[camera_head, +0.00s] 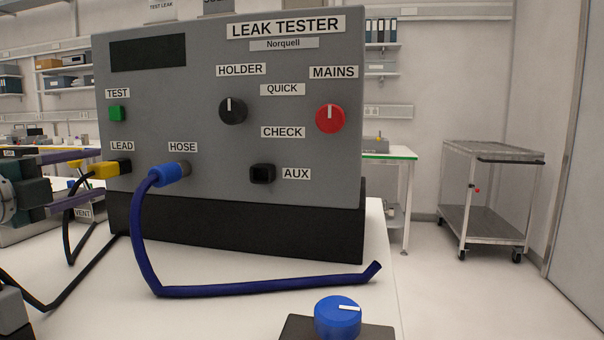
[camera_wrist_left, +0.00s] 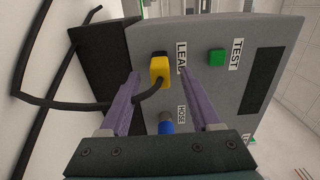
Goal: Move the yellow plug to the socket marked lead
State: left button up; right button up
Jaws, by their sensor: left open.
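The yellow plug (camera_head: 103,171) sits at the socket marked LEAD (camera_head: 126,166) on the grey leak tester's front and appears to be in it. How deep it goes is hard to see. A black cable (camera_head: 68,222) runs from the plug down to the table. My left gripper (camera_head: 98,175) is open, with its purple fingers above and below the plug, apart from it. In the left wrist view, the plug (camera_wrist_left: 159,70) shows between the tips of the open gripper (camera_wrist_left: 158,76), with the LEAD label beside it. My right gripper is not in view.
The blue hose plug (camera_head: 166,175) is in the HOSE port, right of LEAD, and its hose (camera_head: 230,291) lies on the white table. The AUX socket (camera_head: 262,174) is empty. A blue knob (camera_head: 337,316) stands at the front. A metal cart (camera_head: 490,195) stands far right.

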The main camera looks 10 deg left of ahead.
pick_arm(q)
jog(key=shift+s+p, duration=0.85)
jog(key=shift+s, duration=1.55)
jog(key=s+d+r+n+g+p, duration=0.1)
jog(key=s+d+n+g+p, duration=0.65)
jog(key=s+d+p, duration=0.5)
jog(key=s+d+r+n+g+p, duration=0.2)
jog(key=s+d+n+g+p, duration=0.4)
jog(key=s+d+n+p, duration=0.65)
jog(key=s+a+r+m+p, duration=0.1)
jog(key=s+r+p, duration=0.1)
jog(key=r+p, duration=1.4)
jog(key=s+r+m+p, duration=0.1)
jog(key=r+m+p, duration=0.1)
jog(key=r+p, duration=1.5)
notch_tip(320, 180, up, 4)
jog(key=shift+s+a+r+m+g, duration=0.1)
jog(key=shift+s+a+m+g, duration=0.2)
jog(key=shift+s+a+g, duration=0.15)
